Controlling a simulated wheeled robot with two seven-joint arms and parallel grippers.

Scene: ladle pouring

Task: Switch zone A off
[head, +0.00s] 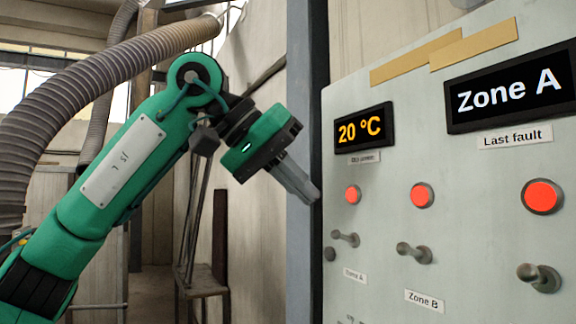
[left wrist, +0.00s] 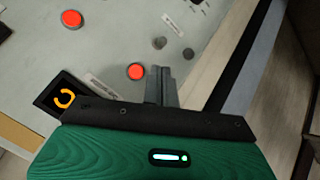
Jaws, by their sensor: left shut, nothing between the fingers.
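The Zone A switch (head: 345,238) is a small metal toggle on the pale panel (head: 385,290), above a label that reads Zone A (head: 355,274). Its lever sticks out from the panel; I cannot tell its on or off position. A red lamp (head: 352,194) glows above it and also shows in the left wrist view (left wrist: 136,71). My left gripper (head: 313,194) is shut and empty. Its fingertips are at the panel's left edge, up and left of the switch, and look apart from it. In the left wrist view the fingers (left wrist: 160,75) point toward the panel near the lamp. My right gripper is not in view.
Right of it are the Zone B toggle (head: 414,252) and a third toggle (head: 539,277), each under a red lamp. A small round knob (head: 330,254) is close beside the Zone A switch. Displays read 20 °C (head: 364,129) and Zone A (head: 508,90). A dark post (head: 305,90) stands left.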

